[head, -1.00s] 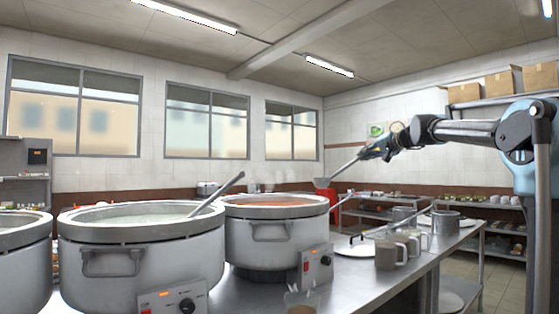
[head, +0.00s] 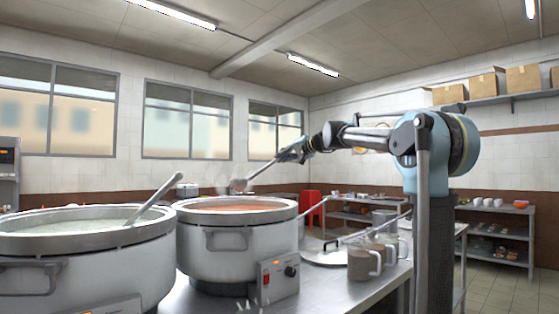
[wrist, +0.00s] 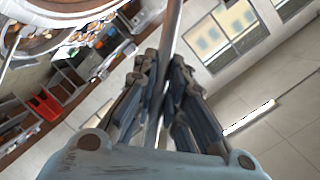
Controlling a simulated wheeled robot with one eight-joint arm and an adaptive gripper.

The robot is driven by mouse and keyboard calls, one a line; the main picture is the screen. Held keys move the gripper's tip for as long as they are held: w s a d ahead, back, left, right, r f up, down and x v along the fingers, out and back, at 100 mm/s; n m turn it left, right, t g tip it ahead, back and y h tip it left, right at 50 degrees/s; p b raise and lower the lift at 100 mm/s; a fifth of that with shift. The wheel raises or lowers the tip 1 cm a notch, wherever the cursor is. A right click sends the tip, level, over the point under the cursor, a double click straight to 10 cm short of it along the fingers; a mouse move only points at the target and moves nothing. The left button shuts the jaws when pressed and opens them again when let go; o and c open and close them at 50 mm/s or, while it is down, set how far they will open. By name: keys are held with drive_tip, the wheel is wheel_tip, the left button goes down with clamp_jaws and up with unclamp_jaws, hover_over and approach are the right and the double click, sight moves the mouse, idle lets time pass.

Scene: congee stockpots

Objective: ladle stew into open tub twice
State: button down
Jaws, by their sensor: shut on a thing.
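My gripper (head: 286,156) is shut on the handle of a metal ladle (head: 262,171). In the wrist view the ladle handle (wrist: 170,35) runs up between the two dark fingers. The ladle's bowl (head: 238,185) is above the back part of a large pot of orange-red stew (head: 232,207), with steam around it. I cannot tell whether the bowl holds stew. A clear tub-like container (head: 255,306) is cut off at the bottom edge in front of the stew pot; its contents are unclear.
A second large pot (head: 80,262) with pale congee and a resting ladle (head: 152,200) stands left. Mugs (head: 363,263) and a flat lid (head: 322,257) are on the counter to the right. A red chair (head: 312,207) and shelves are behind.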

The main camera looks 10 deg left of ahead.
sight(263, 170)
drive_tip(key=shift+s+a+n, duration=0.15)
drive_tip(key=shift+a, duration=0.35)
drive_tip(key=shift+s+a+n, duration=0.15)
drive_tip(key=shift+a, duration=0.35)
drive_tip(key=shift+s+a+n+h, duration=0.55)
drive_tip(key=shift+a+h, duration=0.2)
drive_tip(key=shift+a, duration=0.6)
drive_tip(key=shift+s+a+n+h, duration=0.4)
drive_tip(key=shift+a+n+h, duration=0.25)
drive_tip(key=shift+a, duration=0.7)
drive_tip(key=shift+s+a+n+h, duration=0.5)
drive_tip(key=shift+a+h, duration=0.3)
drive_tip(key=shift+a, duration=0.55)
wheel_tip(263, 170, down, 2)
drive_tip(key=shift+d+f, duration=0.1)
drive_tip(key=shift+d, duration=0.05)
drive_tip(key=f, duration=0.3)
drive_tip(key=d+f, duration=0.1)
drive_tip(key=shift+w+f, duration=0.15)
drive_tip(key=shift+w, duration=0.1)
drive_tip(key=w+d+f+m+y, duration=0.2)
drive_tip(key=d+f, duration=0.3)
drive_tip(key=d, duration=0.3)
drive_tip(key=shift+w+y, duration=0.45)
drive_tip(key=shift+y, duration=0.05)
drive_tip(key=shift+d, duration=0.15)
